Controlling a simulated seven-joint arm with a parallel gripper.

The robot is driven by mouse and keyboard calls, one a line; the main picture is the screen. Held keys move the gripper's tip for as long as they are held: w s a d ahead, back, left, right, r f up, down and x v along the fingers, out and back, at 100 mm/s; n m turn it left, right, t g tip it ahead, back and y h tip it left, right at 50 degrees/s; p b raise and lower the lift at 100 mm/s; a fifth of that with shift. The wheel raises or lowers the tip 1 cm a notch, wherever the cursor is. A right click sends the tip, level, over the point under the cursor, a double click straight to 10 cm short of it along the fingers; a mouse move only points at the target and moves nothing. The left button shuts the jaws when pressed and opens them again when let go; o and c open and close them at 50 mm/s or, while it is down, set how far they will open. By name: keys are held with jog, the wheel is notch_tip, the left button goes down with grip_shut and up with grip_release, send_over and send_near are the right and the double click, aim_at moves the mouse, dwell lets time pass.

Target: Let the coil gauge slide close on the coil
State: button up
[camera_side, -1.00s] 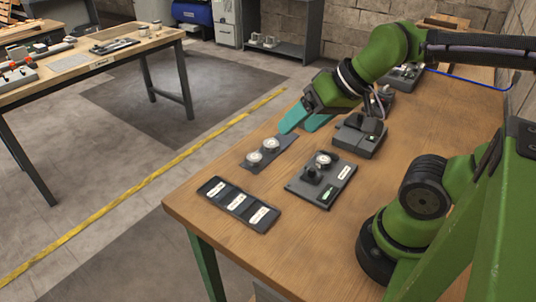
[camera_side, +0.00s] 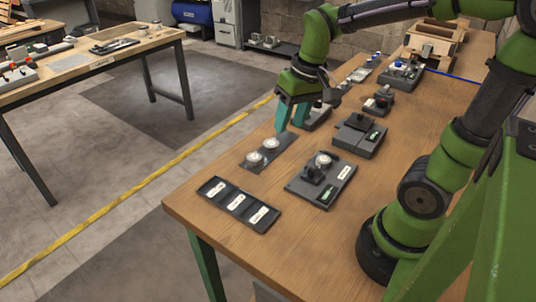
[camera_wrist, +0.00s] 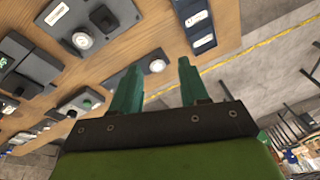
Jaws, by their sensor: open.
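My gripper (camera_side: 292,122) is open and empty, its two teal fingers pointing down over the far left part of the bench. I cannot tell for sure whether this is the coil gauge, and no coil or slide gap is clear at this size.
A plate with two round pale pieces (camera_side: 283,145) lies just in front of my gripper. Nearer are a plate with a dial and black knob (camera_side: 338,188) and a three-label tray (camera_side: 217,188). Several small devices and a wooden box (camera_side: 433,42) stand farther back.

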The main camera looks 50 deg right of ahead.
jog(key=w+d+f+n+g+h, duration=0.1)
jog(key=w+d+f+n+g, duration=0.1)
jog(key=w+d+f+g, duration=0.35)
jog(key=n+g, duration=0.1)
jog(key=n, duration=0.1)
send_near(313, 169)
jog(key=x, duration=0.8)
jog(key=shift+s+f, duration=0.1)
jog(key=shift+f, duration=0.25)
grip_shut()
